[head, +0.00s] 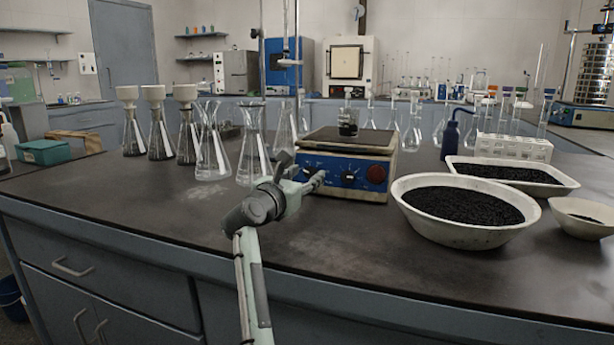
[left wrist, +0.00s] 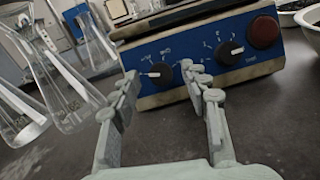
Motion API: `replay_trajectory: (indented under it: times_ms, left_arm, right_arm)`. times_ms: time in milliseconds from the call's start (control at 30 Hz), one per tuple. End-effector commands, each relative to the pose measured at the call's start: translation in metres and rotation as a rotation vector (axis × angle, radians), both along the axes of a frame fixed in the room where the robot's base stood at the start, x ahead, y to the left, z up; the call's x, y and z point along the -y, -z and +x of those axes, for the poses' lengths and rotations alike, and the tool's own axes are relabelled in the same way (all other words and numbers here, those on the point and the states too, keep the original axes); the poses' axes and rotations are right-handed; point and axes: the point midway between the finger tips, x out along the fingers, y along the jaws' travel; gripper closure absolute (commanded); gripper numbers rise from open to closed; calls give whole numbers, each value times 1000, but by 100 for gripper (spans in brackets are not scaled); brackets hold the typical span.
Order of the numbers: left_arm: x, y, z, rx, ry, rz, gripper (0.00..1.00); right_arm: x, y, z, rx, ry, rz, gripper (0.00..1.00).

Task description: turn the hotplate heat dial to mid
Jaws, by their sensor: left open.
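The hotplate (head: 350,145) is a pale box with a dark top and a blue front panel, on the dark bench. Its panel carries two black dials and a round red knob (head: 376,173). In the left wrist view, the left dial (left wrist: 160,73) has a white pointer aimed left, and the right dial (left wrist: 231,51) also has a white pointer. The labels are too small to read, so I cannot tell which is the heat dial. My left gripper (left wrist: 163,84) is open and empty in front of the panel, its fingers either side of the left dial; contact is unclear. My right gripper is out of view.
A large bowl of black granules (head: 465,208) and a tray (head: 560,183) stand to the right. The front bench is clear.

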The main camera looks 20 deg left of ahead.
Motion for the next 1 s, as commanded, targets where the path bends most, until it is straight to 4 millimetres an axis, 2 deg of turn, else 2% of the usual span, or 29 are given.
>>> replay_trajectory:
  times_ms: [133, 400, 767, 1000]
  left_arm:
    - [1, 0, 10, 0, 0, 1, 54]
    - [1, 0, 12, 0, 0, 0, 54]
    - [1, 0, 11, 0, 0, 0, 99]
    - [1, -1, 11, 0, 2, 7, 100]
  right_arm:
    - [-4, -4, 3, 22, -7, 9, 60]
    - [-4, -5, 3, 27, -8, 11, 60]
    - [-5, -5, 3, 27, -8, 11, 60]
    - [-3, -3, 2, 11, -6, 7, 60]
